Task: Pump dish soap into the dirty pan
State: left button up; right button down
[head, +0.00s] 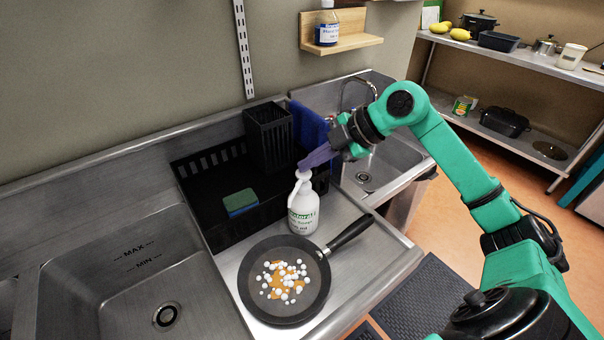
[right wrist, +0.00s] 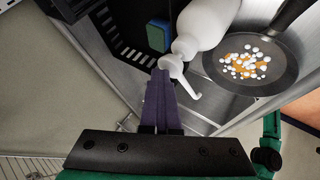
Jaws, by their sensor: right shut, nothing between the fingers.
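The dirty pan (head: 262,301) lies on the steel drainboard, its black handle pointing up and right. Orange residue and several white blobs lie in it; it also shows in the right wrist view (right wrist: 215,72). The white dish soap bottle (head: 304,214) stands upright behind the pan, with its pump head (head: 303,176) on top. In the right wrist view the bottle (right wrist: 208,22) shows its nozzle (right wrist: 186,84) pointing toward the pan side. My right gripper (head: 303,168) is shut and empty, its purple fingertips at the pump head; I cannot tell whether they touch. My left gripper is not in view.
A black dish rack (head: 188,193) with a green and blue sponge (head: 240,202) stands behind the bottle, with a black utensil holder (head: 268,138). A sink basin (head: 110,270) is at left, another behind my right gripper.

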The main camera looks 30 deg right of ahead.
jog(key=shift+f, duration=0.2)
jog(key=shift+r+p, duration=0.4)
jog(key=shift+r, duration=0.25)
notch_tip(320, 180, up, 6)
jog(key=p, duration=0.5)
dwell(2.3)
